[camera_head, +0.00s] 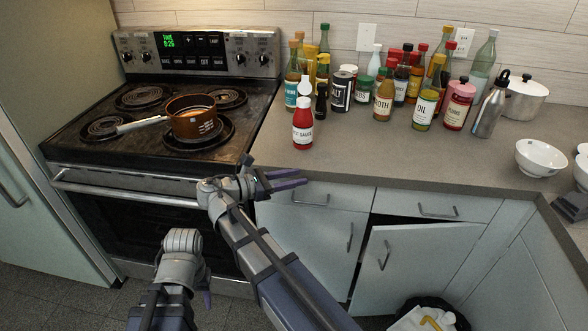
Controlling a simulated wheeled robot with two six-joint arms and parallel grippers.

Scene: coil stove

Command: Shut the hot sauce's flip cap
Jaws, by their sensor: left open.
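The hot sauce (303,135) is a red bottle with a white top, upright near the counter's front edge, just right of the stove. Its round white flip cap (305,86) stands raised above the bottle, so it is open. My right gripper (302,177) is in front of the counter edge, below and apart from the bottle. Its two purple fingers point right with a gap between them, empty. My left gripper (206,298) is low in front of the oven, far from the bottle. It is open, mostly hidden by its own wrist.
A small dark bottle (321,101) and a black salt can (341,92) stand close behind the hot sauce, with several more bottles behind. A brown pan (193,118) sits on the stove (75,150). Counter (400,165) in front and right of the hot sauce is clear. A cabinet door (415,265) stands ajar.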

